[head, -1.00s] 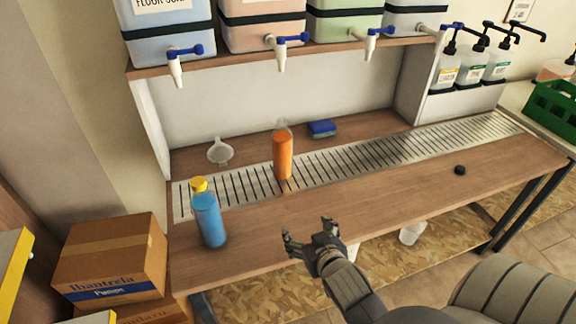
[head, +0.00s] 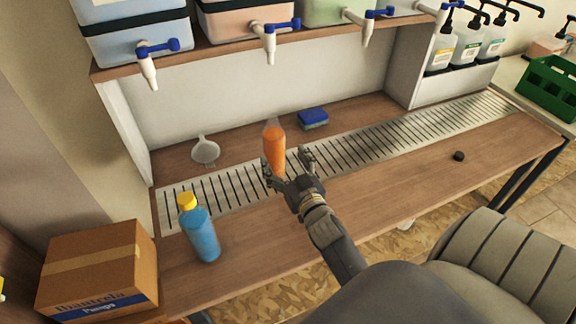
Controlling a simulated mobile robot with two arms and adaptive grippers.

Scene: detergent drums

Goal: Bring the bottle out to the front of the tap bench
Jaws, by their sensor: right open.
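An orange bottle (head: 274,147) stands upright on the metal drain grate, below the taps. My right gripper (head: 286,168) is open at the bottle, in front and to its right. One finger is close to the bottle's lower part and the other is off to its right. I cannot tell whether a finger touches it. A blue bottle (head: 202,237) with a yellow cap stands upright near the front left of the tap bench (head: 360,197). My left gripper is not in view.
A white funnel (head: 205,151) and a blue sponge (head: 313,118) lie behind the grate. Drums with taps (head: 269,45) overhang from the shelf. A black cap (head: 459,156) lies at the right. A cardboard box (head: 98,270) stands at left. The bench's front middle is clear.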

